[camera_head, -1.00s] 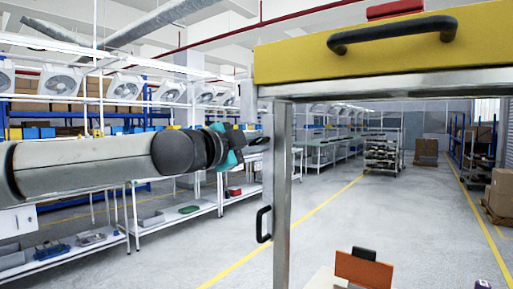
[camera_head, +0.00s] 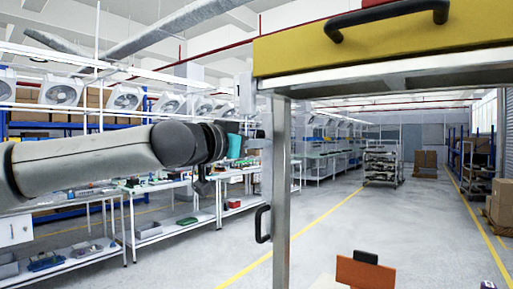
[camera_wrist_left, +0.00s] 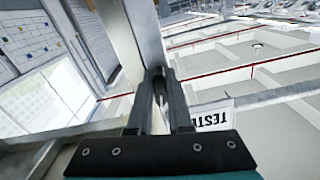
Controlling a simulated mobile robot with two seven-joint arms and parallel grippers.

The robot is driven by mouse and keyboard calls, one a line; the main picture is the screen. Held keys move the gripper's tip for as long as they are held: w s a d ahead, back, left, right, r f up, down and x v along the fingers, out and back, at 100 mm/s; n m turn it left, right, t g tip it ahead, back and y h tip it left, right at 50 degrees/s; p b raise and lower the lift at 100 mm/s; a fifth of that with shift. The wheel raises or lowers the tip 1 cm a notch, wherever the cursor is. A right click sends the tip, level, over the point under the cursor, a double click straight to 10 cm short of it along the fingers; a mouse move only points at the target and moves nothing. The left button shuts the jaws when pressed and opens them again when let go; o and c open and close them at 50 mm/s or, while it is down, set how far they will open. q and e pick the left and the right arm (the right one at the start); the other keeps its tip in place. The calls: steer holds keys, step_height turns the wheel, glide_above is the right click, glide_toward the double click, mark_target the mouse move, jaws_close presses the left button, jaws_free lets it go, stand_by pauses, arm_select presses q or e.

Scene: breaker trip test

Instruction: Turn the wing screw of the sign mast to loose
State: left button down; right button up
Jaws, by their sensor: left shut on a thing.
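The sign mast (camera_head: 281,190) is an upright square metal post below a yellow panel (camera_head: 385,42) with a black handle. My left gripper (camera_head: 258,142) reaches in from the left and meets the mast's left side near its top. In the left wrist view the gripper (camera_wrist_left: 160,80) is shut on a small, narrow part against the metal post (camera_wrist_left: 142,30). That part, the wing screw (camera_wrist_left: 159,92), is mostly hidden between the fingers, so its angle is hard to tell. My right gripper is not in view.
A black pull handle (camera_head: 263,224) sticks out from the mast lower down. An orange block (camera_head: 365,273) stands at the bottom right. White shelf tables (camera_head: 170,228) with trays line the left. The floor to the right of the mast is open.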

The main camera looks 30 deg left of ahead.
arm_select(q)
steer(key=shift+n+b, duration=0.3)
steer(key=shift+n, duration=0.9)
steer(key=c, duration=0.8)
jaws_free()
steer(key=shift+c, duration=0.2)
steer(key=s+a+b, duration=0.1)
steer(key=s+b, duration=0.1)
steer(key=s, duration=1.3)
